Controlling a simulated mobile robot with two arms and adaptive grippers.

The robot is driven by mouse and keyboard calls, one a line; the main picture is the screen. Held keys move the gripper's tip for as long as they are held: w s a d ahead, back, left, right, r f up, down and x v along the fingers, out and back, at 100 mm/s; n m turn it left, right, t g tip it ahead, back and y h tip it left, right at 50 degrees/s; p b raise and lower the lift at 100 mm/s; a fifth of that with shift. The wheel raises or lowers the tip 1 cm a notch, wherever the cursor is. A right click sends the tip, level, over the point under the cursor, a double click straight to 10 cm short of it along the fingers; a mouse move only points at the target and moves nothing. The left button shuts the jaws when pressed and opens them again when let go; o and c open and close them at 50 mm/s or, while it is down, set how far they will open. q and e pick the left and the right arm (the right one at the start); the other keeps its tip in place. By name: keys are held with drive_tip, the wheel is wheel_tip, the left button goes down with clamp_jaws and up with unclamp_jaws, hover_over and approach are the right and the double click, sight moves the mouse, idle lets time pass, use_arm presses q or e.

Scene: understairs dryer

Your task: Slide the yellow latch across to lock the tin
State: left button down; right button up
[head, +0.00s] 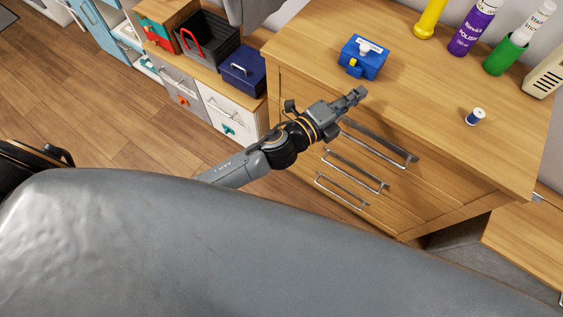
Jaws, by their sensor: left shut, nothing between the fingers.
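A small blue tin (365,59) stands on the wooden dresser top, near its left back part. A yellow latch (354,68) sits on the tin's front side, toward its left. A pale knob-like piece and a white label show on the tin's top. My left gripper (358,94) is shut and empty, in front of the tin and apart from it, over the dresser's front edge. Its fingers point up and right in the picture. My right gripper is not in view.
The wooden dresser top (420,95) is mostly clear around the tin. A small white-and-blue spool-like item (475,117) stands at right. A yellow object (429,18), a purple bottle (472,28) and a green container (506,54) stand at the back. Drawer handles (380,143) project below.

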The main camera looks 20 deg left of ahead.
use_arm(q)
drive_tip(key=s+a+f+n+g+y, duration=0.1)
drive_tip(key=a+f, duration=0.4)
drive_tip(key=f, duration=0.6)
drive_tip(key=s+a+f+n+g+y+b, duration=0.1)
drive_tip(key=s+a+f+n+g+y, duration=0.1)
drive_tip(key=f, duration=0.9)
drive_tip(key=s+a+f+n+g+y, duration=0.2)
drive_tip(key=s+a+f+n+y, duration=0.2)
drive_tip(key=a+f+n, duration=0.3)
drive_tip(key=shift+s+a+f+n+b, duration=0.25)
drive_tip(key=shift+a+f+n+b, duration=0.15)
drive_tip(key=shift+f, duration=1.55)
drive_tip(key=s+a+f+n+g+y, duration=0.2)
drive_tip(key=s+a+f+n+g, duration=0.3)
drive_tip(key=s+f, duration=0.8)
drive_tip(key=s+a+f+n+g, duration=0.1)
drive_tip(key=s+f+n, duration=0.1)
drive_tip(key=s, duration=0.5)
drive_tip(key=s+a+f+n+g, duration=0.1)
drive_tip(key=s+a+f+n, duration=0.1)
drive_tip(key=s, duration=0.6)
drive_tip(key=s+a+f+n+g, duration=0.1)
drive_tip(key=s+f, duration=0.3)
drive_tip(key=s, duration=0.4)
drive_tip(key=shift+a+f+n+g+y, duration=0.15)
drive_tip(key=shift+f+n+g+y, duration=0.1)
drive_tip(key=shift+n+g+y, duration=0.35)
